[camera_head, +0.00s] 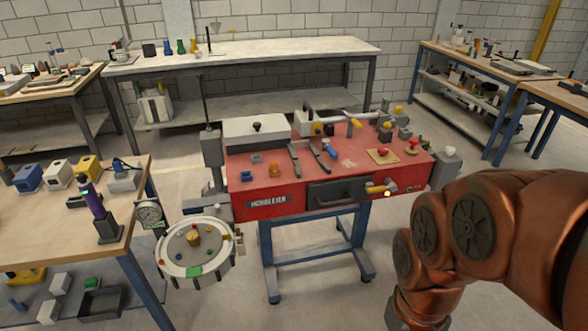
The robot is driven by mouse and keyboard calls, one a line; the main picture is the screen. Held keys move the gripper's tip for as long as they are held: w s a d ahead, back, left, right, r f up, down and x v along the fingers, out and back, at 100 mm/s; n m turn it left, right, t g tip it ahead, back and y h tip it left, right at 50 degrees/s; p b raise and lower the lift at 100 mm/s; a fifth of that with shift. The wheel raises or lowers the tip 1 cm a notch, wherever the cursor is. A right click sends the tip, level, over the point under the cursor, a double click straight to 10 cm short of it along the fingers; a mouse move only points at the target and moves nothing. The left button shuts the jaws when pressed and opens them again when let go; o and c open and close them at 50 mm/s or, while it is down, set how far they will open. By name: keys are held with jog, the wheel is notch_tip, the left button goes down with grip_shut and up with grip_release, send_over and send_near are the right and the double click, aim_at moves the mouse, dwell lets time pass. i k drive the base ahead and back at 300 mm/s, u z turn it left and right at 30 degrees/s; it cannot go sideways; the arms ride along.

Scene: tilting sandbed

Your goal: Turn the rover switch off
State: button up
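A red machine bench (248,211) stands in the middle on a blue wheeled frame. Several controls sit on it, and I cannot tell which one is the rover switch. A red knob on a tan plate (383,154) and another red knob (411,147) are at the right of its top. A yellow-ended handle (377,189) and a small bright light (387,194) are at the front right. My copper arm covers the right foreground, apart in the picture from these controls. My gripper is not in view.
A round dial table (170,262) stands at the bench's front left. A wooden workbench (125,172) with small devices is at left. A long table (290,52) stands behind, and shelved benches are at right. Bare floor (325,290) lies before the red bench.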

aim_at(383, 149)
jog(key=k, duration=0.6)
jog(key=z, duration=0.75)
jog(key=i, duration=1.25)
jog(key=u, duration=0.7)
jog(key=i, duration=0.6)
jog(key=u, duration=0.55)
